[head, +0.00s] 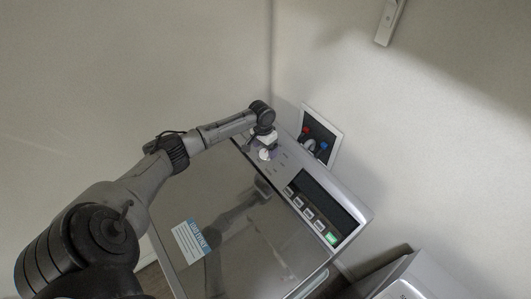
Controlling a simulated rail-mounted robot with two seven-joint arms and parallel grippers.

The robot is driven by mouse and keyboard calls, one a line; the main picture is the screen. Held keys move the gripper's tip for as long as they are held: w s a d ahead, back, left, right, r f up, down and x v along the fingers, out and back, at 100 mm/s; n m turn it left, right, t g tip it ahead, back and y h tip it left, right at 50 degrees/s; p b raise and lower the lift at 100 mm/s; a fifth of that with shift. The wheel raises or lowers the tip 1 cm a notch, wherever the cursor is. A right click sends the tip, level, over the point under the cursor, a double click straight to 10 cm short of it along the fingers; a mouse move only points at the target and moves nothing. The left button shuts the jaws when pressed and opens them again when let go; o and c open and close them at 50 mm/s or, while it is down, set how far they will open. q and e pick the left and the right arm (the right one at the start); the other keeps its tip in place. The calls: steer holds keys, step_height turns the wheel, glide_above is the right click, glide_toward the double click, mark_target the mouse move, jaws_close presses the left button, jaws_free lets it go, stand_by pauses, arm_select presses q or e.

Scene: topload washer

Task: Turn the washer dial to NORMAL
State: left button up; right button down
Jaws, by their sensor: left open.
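The washer (357,212) stands against the wall corner, with its control panel along the back edge. A small white round dial (265,155) shows near the left end of the panel. My left arm reaches in from the left, and my left gripper (264,142) is open just above and behind the dial in the picture. It is too small to tell whether the fingers touch the dial or are around it. The dial's markings and pointer are too small to read. My right gripper is out of view.
A dark display (325,201) and several buttons, one green (331,239), lie right of the dial. The dark glass lid (215,205) is closed and has a blue-and-white label. A wall box (320,136) with red and blue valves is behind. Another white appliance (430,278) stands lower right.

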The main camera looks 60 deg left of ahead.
mark_target(265, 151)
arm_select(q)
steer(key=shift+d+f, duration=0.2)
steer(key=shift+f, duration=1.7)
steer(key=shift+c, duration=0.2)
steer(key=shift+r, duration=0.1)
steer(key=c, duration=0.9)
